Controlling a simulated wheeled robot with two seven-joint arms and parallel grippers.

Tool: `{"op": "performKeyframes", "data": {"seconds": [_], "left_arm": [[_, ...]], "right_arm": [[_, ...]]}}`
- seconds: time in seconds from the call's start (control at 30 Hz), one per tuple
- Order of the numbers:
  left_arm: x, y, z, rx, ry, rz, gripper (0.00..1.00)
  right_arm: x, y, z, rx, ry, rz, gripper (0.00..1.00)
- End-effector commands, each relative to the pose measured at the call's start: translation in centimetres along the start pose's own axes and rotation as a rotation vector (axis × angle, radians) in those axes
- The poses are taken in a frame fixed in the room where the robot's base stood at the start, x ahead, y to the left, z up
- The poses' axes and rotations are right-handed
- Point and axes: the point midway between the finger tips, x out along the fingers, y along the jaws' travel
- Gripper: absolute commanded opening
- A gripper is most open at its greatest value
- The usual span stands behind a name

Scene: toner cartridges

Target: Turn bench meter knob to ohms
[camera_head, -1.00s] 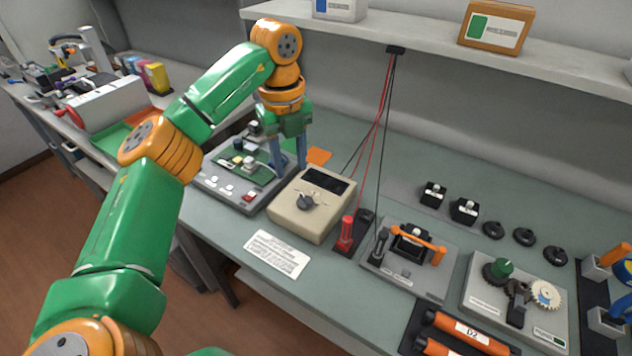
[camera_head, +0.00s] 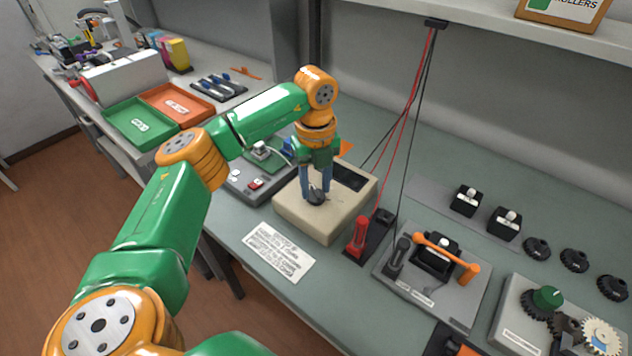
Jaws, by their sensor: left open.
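The bench meter (camera_head: 313,226) is a beige box with a dark display (camera_head: 349,176) at its back right. Its dark round knob (camera_head: 316,197) is on the top face. My left gripper (camera_head: 315,196) points down over the meter, with its blue fingers apart on either side of the knob. I cannot tell whether the fingers touch the knob. The gripper hides part of the meter's top, and the dial marks cannot be read. My right gripper is not in view.
A red probe (camera_head: 358,238) stands just right of the meter, with red and black cables (camera_head: 405,110) rising behind. A grey board (camera_head: 258,183) lies close on the left. A printed card (camera_head: 277,252) lies in front. A grey fixture (camera_head: 436,288) stands further right.

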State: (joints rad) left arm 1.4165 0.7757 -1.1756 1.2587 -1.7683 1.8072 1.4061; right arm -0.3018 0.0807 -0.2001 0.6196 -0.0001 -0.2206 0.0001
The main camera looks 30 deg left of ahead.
Motion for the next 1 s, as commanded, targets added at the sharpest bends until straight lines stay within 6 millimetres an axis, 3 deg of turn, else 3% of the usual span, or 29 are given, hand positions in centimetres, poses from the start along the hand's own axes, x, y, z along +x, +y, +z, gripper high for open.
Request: {"op": "performKeyframes", "data": {"seconds": [0.07,0.23,0.67,1.0], "left_arm": [[0.0,0.0,0.0,0.000,0.000,0.000,0.42],[0.0,0.0,0.0,0.000,0.000,0.000,0.00],[-0.1,0.0,0.0,0.034,0.000,0.000,0.00],[-0.2,0.0,0.1,0.265,-0.001,0.000,0.00]], "right_arm": [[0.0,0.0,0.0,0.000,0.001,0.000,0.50],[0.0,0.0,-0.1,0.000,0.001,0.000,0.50],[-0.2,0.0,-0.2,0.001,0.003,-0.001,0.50],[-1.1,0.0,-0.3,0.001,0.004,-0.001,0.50]]}}
